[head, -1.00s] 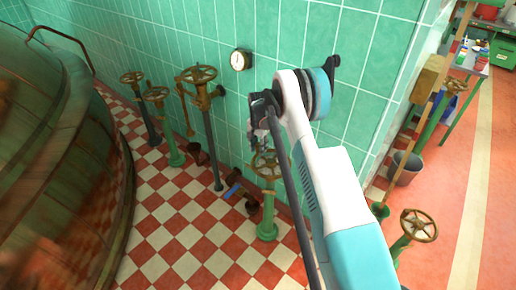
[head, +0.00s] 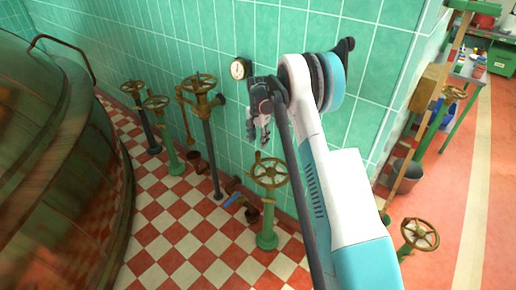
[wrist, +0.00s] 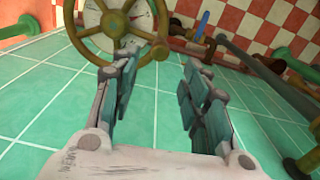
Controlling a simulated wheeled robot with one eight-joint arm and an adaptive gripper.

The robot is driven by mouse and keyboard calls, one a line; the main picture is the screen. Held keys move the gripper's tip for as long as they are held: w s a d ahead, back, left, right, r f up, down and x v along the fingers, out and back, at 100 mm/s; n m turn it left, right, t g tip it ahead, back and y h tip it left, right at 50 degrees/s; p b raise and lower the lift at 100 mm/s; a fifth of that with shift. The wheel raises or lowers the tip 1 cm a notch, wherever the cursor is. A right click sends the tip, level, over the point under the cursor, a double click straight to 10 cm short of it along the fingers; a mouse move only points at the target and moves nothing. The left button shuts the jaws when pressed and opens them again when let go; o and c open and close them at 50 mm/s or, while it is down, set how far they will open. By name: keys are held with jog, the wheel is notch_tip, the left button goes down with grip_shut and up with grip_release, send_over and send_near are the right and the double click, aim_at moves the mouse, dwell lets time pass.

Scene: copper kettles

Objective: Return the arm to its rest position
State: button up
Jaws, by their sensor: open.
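My arm (head: 345,190) reaches up from the lower right of the head view, white and turquoise, bent at its raised joint. My gripper (head: 259,136) hangs from its far end in front of the green tiled wall. It is open and empty, pointing down above the brass handwheel (head: 269,172) on a green pedestal. In the wrist view the two fingers of the gripper (wrist: 163,62) stand apart with nothing between them. A brass handwheel (wrist: 113,52) lies beyond the left finger in that view.
A large copper kettle (head: 50,170) fills the left. Several valve wheels on posts, one tall (head: 200,84), stand along the wall under a round gauge (head: 239,69). Another wheel (head: 420,234) and a grey bucket (head: 405,174) stand right. Checkered floor (head: 190,235) is bare between kettle and valves.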

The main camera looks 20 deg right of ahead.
jog(key=shift+r, duration=0.95)
jog(key=shift+r, duration=0.1)
jog(key=s+a+r+n+t, duration=0.2)
jog(key=s+a+r+n, duration=0.15)
jog(key=s+r, duration=0.65)
jog(key=s+a+r+n+t, duration=0.15)
jog(key=s+a+r, duration=0.4)
jog(key=r, duration=0.85)
jog(key=s+a+n+t, duration=0.1)
jog(key=s+a+n, duration=0.2)
jog(key=s, duration=1)
jog(key=s+a+n+t, duration=0.2)
jog(key=s+a+n, duration=0.1)
jog(key=s, duration=1.1)
jog(key=shift+f+n, duration=0.15)
jog(key=shift+n, duration=0.35)
jog(key=shift+a+t, duration=0.1)
jog(key=shift+t, duration=0.15)
